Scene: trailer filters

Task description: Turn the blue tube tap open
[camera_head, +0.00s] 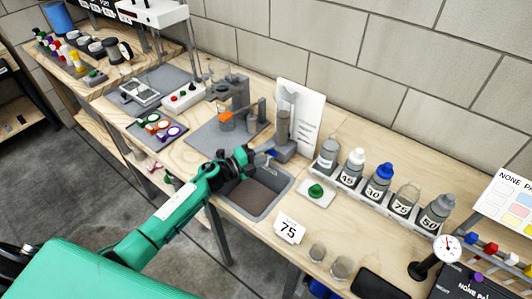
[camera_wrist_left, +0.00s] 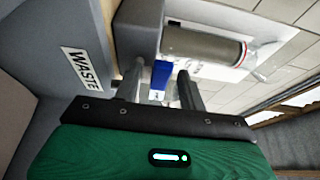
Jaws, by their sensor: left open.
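The blue tap (camera_head: 271,153) sits on the front of a grey stand that carries an upright grey tube (camera_head: 283,127), above the sink (camera_head: 283,191). In the left wrist view the blue tap handle (camera_wrist_left: 160,76) shows between my finger tips, below the grey tube (camera_wrist_left: 203,46). My left gripper (camera_head: 258,157) reaches over the sink from the left; its open fingers (camera_wrist_left: 160,85) stand on either side of the blue handle. I cannot tell whether they touch it. My right gripper is in neither view.
A WASTE label (camera_wrist_left: 80,68) marks the sink wall. An orange beaker (camera_head: 227,121) stands to the left.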

